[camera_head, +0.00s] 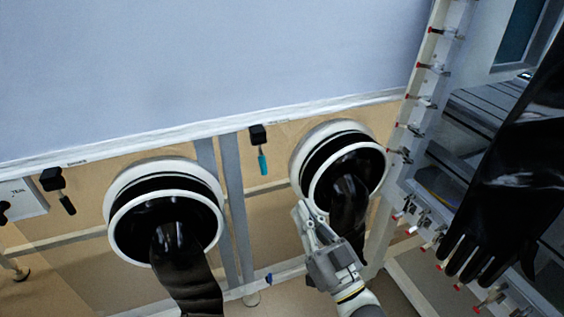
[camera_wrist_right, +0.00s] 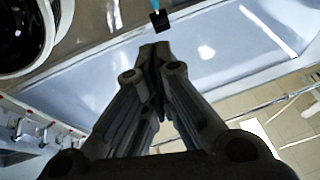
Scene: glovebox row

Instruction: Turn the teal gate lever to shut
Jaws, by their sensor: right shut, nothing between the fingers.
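The teal gate lever (camera_head: 262,162) hangs down from a black block (camera_head: 258,136) on the tan panel, between the two glove ports in the head view. In the right wrist view the teal lever (camera_wrist_right: 155,5) shows only in part at the top edge, with its black block (camera_wrist_right: 160,20) just beyond my fingertips. My right gripper (camera_head: 302,208) is shut and empty, in front of the lower edge of the right glove port, below and to the right of the lever and apart from it. It also shows in the right wrist view (camera_wrist_right: 155,48). My left gripper is not in view.
The left glove port (camera_head: 116,212) and right glove port (camera_head: 303,152) have black gloves hanging out. A second lever, black (camera_head: 67,204), hangs at the far left. A frame with red-tipped clamps (camera_head: 434,68) and a large black glove (camera_head: 500,195) stand at right.

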